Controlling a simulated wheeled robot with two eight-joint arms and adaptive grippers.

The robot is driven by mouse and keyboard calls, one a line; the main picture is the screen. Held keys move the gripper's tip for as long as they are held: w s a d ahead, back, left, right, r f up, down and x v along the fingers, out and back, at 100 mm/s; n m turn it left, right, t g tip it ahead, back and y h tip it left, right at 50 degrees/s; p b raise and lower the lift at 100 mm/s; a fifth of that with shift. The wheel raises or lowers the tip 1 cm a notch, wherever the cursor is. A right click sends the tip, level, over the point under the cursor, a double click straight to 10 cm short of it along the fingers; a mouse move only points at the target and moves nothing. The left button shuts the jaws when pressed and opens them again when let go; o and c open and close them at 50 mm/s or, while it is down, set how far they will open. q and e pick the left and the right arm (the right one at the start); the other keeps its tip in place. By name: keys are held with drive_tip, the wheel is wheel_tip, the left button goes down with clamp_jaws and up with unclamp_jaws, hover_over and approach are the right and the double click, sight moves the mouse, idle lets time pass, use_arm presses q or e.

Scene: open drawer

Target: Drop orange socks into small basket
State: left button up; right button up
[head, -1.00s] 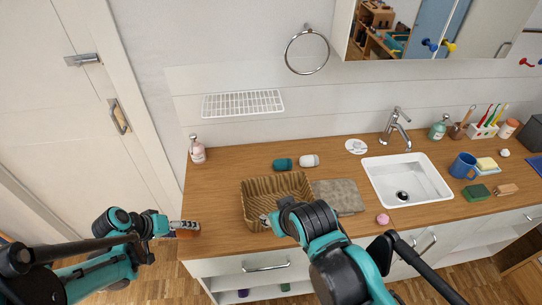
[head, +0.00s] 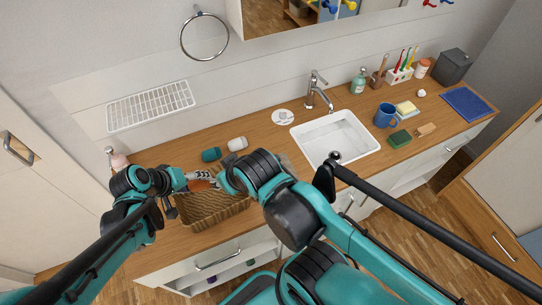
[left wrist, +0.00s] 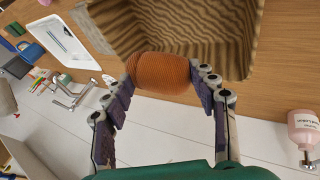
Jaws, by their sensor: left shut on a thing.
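The rolled orange socks (left wrist: 158,72) are between the fingers of my left gripper (left wrist: 160,80), which is shut on them. In the head view the orange socks (head: 199,186) and my left gripper (head: 203,181) are at the back left of the small brown woven basket (head: 212,212). In the left wrist view the socks overlap the near rim of the basket (left wrist: 185,35); their height above it is unclear. My right arm reaches over the basket's right side, and its own wrist hides the jaws of my right gripper (head: 226,182).
A teal roll (head: 211,155) and a white roll (head: 238,144) lie on the counter behind the basket. A pink soap bottle (head: 119,161) stands at the left end. The sink (head: 334,136) is to the right. My two arms are close together over the basket.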

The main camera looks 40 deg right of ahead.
use_arm(q)
wheel_tip(320, 180, down, 5)
drive_tip(key=b, duration=0.3)
drive_tip(key=o, duration=1.2)
drive_tip(key=shift+r, duration=0.15)
drive_tip(key=v, duration=1.2)
